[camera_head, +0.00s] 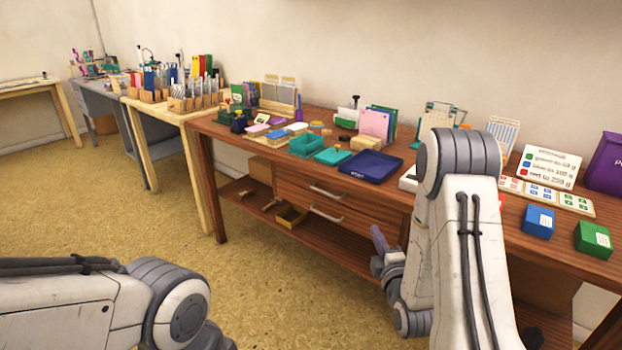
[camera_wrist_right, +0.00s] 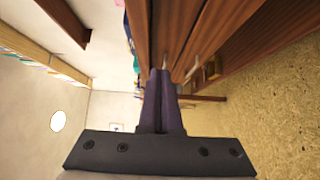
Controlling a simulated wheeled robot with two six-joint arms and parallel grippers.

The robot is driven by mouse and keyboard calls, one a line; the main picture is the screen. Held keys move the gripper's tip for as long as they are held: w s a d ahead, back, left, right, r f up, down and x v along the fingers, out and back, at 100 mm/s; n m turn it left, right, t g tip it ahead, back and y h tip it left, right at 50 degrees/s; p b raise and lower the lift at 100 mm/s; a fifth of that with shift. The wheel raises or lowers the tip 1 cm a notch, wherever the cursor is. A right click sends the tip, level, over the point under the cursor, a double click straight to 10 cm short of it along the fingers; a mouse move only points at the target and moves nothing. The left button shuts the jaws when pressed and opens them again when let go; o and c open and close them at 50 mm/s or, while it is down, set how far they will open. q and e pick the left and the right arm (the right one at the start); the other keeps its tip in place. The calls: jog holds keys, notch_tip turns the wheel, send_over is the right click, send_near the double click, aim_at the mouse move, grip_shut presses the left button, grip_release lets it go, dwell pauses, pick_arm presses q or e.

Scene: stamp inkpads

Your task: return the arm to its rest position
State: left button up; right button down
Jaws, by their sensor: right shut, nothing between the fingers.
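My right arm (camera_head: 460,220) comes up in front of the wooden desk at the right of the head view and bends down. My right gripper (camera_head: 378,238) hangs in front of the desk's drawers, below the desktop level. In the right wrist view the two dark purple fingers (camera_wrist_right: 160,80) are together with nothing between them. My left arm (camera_head: 120,300) reaches in at the lower left over the floor. Its gripper is outside the picture.
The wooden desk (camera_head: 250,145) holds a navy tray (camera_head: 370,165), a teal tray (camera_head: 306,145), a blue box (camera_head: 538,221) and a green box (camera_head: 593,240). A yellow bin (camera_head: 291,216) sits on its lower shelf. The floor (camera_head: 120,215) at the left is clear.

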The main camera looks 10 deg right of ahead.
jog(key=a+f+m+g+y, duration=0.1)
jog(key=a+m+g+y, duration=0.3)
jog(key=a, duration=0.8)
jog(key=s+a+g, duration=0.5)
jog(key=s+a, duration=0.1)
jog(key=a, duration=0.2)
jog(key=s+a+r+m+g, duration=0.2)
jog(key=s+a+m+g, duration=0.15)
jog(key=s, duration=0.85)
jog(key=s+a+r+m+g, duration=0.2)
jog(key=s+g, duration=0.3)
jog(key=s, duration=0.7)
notch_tip(320, 180, up, 30)
jog(key=p, duration=2.9)
jog(key=shift+s+d+h+p, duration=0.3)
jog(key=shift+s+h+p, duration=0.1)
jog(key=shift+f, duration=0.1)
